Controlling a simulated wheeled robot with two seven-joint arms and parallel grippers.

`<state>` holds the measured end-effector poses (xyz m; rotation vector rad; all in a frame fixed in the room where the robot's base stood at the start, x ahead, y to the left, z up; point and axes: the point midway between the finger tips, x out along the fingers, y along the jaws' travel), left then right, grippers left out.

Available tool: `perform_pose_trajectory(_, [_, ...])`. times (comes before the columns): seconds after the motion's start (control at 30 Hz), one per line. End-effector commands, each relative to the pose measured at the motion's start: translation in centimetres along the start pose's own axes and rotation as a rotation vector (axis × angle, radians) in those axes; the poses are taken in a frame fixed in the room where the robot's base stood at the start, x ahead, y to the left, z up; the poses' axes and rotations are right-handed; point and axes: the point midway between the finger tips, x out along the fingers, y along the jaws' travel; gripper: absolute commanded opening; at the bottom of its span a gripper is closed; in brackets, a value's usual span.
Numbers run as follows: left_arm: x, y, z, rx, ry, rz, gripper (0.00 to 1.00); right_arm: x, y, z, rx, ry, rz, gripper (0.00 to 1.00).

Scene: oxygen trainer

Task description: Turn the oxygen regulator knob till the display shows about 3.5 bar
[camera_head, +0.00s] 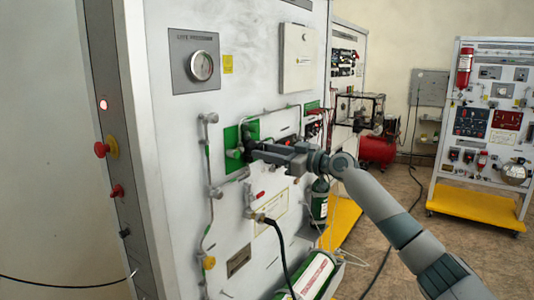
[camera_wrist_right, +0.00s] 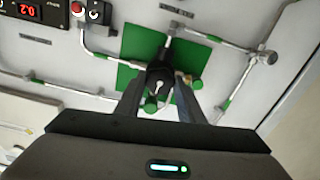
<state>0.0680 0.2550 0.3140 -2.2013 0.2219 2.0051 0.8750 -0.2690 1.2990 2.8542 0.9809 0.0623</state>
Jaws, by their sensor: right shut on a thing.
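The regulator knob (camera_wrist_right: 158,80) is black and sits in front of a green plate (camera_wrist_right: 140,40), which also shows in the head view (camera_head: 231,136). My right gripper (camera_wrist_right: 160,88) is shut on the knob, one finger on each side; in the head view its fingers (camera_head: 258,151) reach the plate from the right. The red display (camera_wrist_right: 27,10) is at the top left of the wrist view, which is upside down against the head view. Its digits look like 0.2 in the picture, so 2.0 upright. My left gripper is not in view.
Thin pipes and fittings (camera_head: 213,190) run beside the plate. A black hose (camera_head: 281,245) hangs below, near a green and white cylinder (camera_head: 312,275). Red buttons (camera_head: 101,149) are on the panel's left side.

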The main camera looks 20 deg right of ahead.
Motion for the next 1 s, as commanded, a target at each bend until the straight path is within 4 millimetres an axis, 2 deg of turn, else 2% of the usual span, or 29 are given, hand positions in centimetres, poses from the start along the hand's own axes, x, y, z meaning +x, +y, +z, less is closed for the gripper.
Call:
perform_pose_trajectory(0.47, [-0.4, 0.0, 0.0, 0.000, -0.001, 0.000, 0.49, 0.0, 0.0, -0.2, 0.405, 0.003, 0.000, 0.12])
perform_pose_trajectory(1.0, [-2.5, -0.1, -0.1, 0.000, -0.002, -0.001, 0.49, 0.0, 0.0, -0.3, 0.897, 0.003, 0.000, 0.12])
